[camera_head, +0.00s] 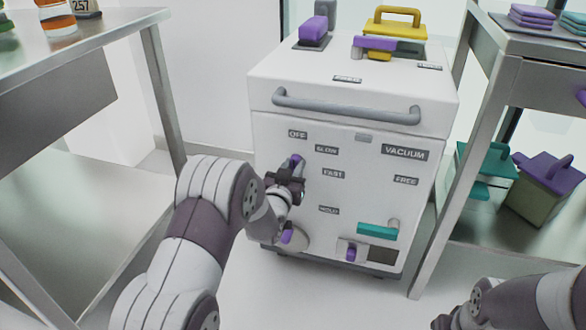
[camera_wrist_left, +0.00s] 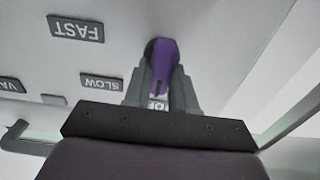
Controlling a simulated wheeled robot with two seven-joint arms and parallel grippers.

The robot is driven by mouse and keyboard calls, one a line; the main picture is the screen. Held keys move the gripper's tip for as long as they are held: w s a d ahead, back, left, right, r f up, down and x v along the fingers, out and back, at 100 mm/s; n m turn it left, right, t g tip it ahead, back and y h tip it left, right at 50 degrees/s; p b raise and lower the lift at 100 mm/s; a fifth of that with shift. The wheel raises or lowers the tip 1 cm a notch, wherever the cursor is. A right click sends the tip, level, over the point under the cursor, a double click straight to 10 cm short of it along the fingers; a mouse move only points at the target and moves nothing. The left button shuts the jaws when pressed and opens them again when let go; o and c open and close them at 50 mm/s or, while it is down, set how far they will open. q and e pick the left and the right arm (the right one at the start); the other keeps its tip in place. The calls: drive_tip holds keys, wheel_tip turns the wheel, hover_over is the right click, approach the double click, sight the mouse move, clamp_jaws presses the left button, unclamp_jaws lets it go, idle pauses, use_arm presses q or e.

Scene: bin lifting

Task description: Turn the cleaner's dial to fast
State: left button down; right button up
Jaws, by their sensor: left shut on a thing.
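The cleaner (camera_head: 355,105) is a white box with a lid and a grey front handle. Its purple dial (camera_head: 295,160) is on the upper left of the front, below the OFF label (camera_head: 297,134). The SLOW label (camera_head: 326,150) and FAST label (camera_head: 333,173) are to its right. My left gripper (camera_head: 292,170) is shut on the dial, which shows between the fingertips in the left wrist view (camera_wrist_left: 163,62). There the OFF label is partly hidden behind the fingers, and the FAST label (camera_wrist_left: 76,29) is clear of them. Only part of my right gripper (camera_head: 444,322) shows at the bottom edge.
A teal handle (camera_head: 377,230) and a small purple knob (camera_head: 351,253) are low on the cleaner's front. A yellow-handled item (camera_head: 397,22) is on its lid. Steel tables stand left (camera_head: 60,45) and right (camera_head: 490,110) of it.

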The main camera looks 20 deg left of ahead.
use_arm(q)
drive_tip(key=m+p, duration=0.1)
drive_tip(key=m, duration=0.5)
drive_tip(key=f+m+p, duration=0.1)
drive_tip(key=m+p, duration=0.1)
drive_tip(key=m, duration=0.5)
drive_tip(key=d+m+p, duration=0.1)
drive_tip(key=m+p, duration=0.1)
drive_tip(key=m, duration=0.4)
drive_tip(key=shift+s+f+m, duration=0.1)
drive_tip(key=shift+f+m, duration=0.05)
drive_tip(key=shift+m, duration=0.25)
idle(0.4)
drive_tip(key=c, duration=0.9)
unclamp_jaws()
